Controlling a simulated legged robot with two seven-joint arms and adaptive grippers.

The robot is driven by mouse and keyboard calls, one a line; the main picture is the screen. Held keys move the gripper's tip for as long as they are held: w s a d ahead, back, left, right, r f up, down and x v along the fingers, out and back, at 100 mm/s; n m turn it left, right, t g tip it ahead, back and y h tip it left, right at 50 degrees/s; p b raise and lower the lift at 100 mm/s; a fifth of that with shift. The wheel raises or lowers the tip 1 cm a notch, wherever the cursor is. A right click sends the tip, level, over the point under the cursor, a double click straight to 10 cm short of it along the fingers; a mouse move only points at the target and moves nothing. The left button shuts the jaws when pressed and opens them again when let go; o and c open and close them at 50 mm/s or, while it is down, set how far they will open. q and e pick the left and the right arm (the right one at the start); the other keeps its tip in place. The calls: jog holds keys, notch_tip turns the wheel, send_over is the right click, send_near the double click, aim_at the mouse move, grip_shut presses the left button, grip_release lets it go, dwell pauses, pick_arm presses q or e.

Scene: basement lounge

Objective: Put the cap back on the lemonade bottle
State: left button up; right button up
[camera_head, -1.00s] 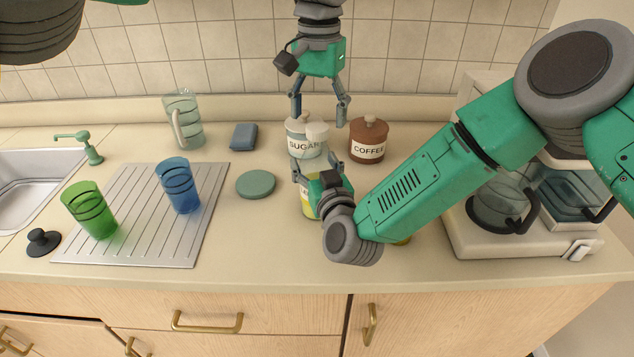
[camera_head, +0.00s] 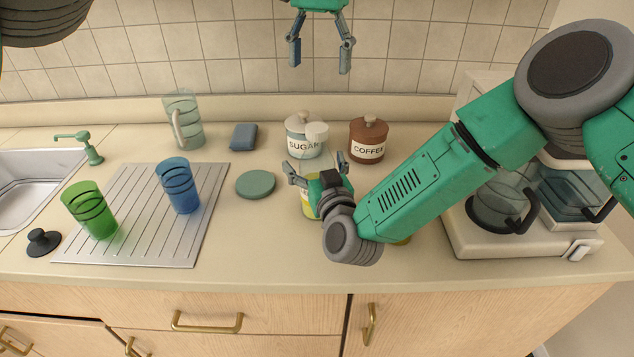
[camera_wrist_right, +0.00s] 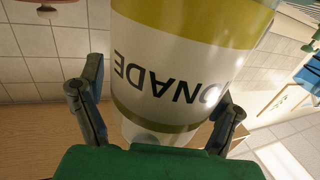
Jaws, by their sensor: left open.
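The lemonade bottle (camera_head: 307,208) stands upright on the counter, mostly hidden behind my right gripper. Its yellow and white label (camera_wrist_right: 170,70) fills the middle of the right wrist view. A white cap (camera_head: 317,131) shows at the bottle's top, in front of the sugar jar; whether it is fully seated I cannot tell. My right gripper (camera_head: 316,168) is open, one finger on each side of the bottle; both fingers also show in the right wrist view (camera_wrist_right: 160,112). My left gripper (camera_head: 319,68) is open and empty, well above the cap, before the tiled wall.
The sugar jar (camera_head: 298,123) and brown coffee jar (camera_head: 368,141) stand close behind the bottle. A coffee maker (camera_head: 505,235) is on the right. A green disc (camera_head: 256,184), blue cup (camera_head: 178,186), green cup (camera_head: 89,210) and pitcher (camera_head: 185,122) are to the left.

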jog(key=shift+s, duration=0.1)
jog(key=v, duration=1.1)
jog(key=shift+s+d, duration=0.2)
jog(key=shift+s, duration=0.15)
